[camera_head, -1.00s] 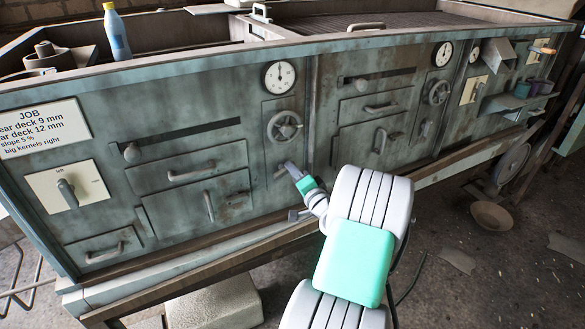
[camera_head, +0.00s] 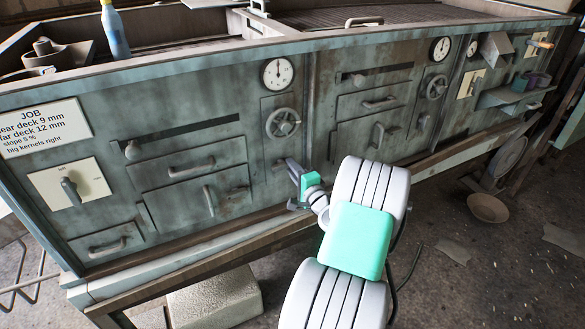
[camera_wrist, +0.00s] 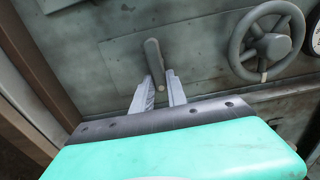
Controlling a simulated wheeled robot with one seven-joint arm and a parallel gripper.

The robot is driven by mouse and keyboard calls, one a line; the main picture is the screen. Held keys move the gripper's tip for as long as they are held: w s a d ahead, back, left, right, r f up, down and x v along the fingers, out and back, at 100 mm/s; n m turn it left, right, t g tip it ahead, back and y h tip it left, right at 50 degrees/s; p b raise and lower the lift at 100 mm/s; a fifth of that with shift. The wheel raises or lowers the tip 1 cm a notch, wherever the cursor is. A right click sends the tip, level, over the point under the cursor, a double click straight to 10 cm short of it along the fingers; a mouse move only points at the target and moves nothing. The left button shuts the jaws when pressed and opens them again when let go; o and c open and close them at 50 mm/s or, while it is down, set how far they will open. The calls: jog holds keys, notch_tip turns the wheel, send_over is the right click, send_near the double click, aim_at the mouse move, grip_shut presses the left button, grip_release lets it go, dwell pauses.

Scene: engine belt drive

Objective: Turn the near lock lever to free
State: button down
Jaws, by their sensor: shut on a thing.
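The near lock lever (camera_wrist: 154,57) is a short grey bar on a plate of the machine front. In the wrist view it stands out between my fingertips, tilted slightly. My gripper (camera_head: 292,168) is at the panel below the near handwheel (camera_head: 283,123). It also shows in the wrist view (camera_wrist: 160,90), shut on the lever's outer end, one finger on each side. In the head view the fingers and the green gripper body largely hide the lever. The handwheel is beside the lever in the wrist view (camera_wrist: 267,45).
A dial gauge (camera_head: 277,73) is above the handwheel. Drawers with handles (camera_head: 192,168) lie to the left and further drawers (camera_head: 375,100) to the right. A ledge (camera_head: 250,233) runs below the panel. A bottle (camera_head: 115,32) stands on top at the left.

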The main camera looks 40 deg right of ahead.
jog(key=c, duration=1.3)
grip_release()
jog(key=v, duration=0.8)
jog(key=shift+w+r, duration=0.1)
